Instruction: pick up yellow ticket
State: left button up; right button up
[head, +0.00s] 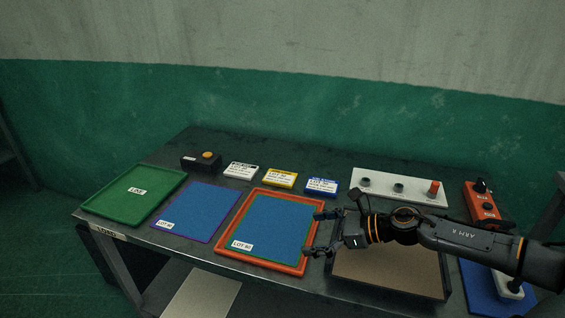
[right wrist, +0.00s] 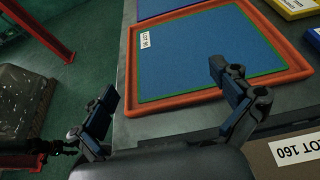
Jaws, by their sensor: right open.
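The yellow ticket (head: 281,179) is a small block with a white label on top and a yellow edge. It lies at the back of the table between a white ticket (head: 241,171) and a blue ticket (head: 321,187). In the right wrist view a yellow edge shows at the top right (right wrist: 294,8). My right gripper (head: 314,233) is open and empty, over the right side of the orange-rimmed tray (head: 262,264), in front of and to the right of the yellow ticket. It also shows in the right wrist view (right wrist: 163,85).
A green tray (head: 119,208) and a blue mat (head: 196,205) lie to the left. A black box with an orange button (head: 207,156) stands behind them. A white panel with knobs (head: 384,190) and an orange control box (head: 484,208) stand right. A brown-bottomed tray (head: 385,272) lies under my right arm.

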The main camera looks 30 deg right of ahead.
aim_at(282, 179)
jog(key=i+l, duration=0.8)
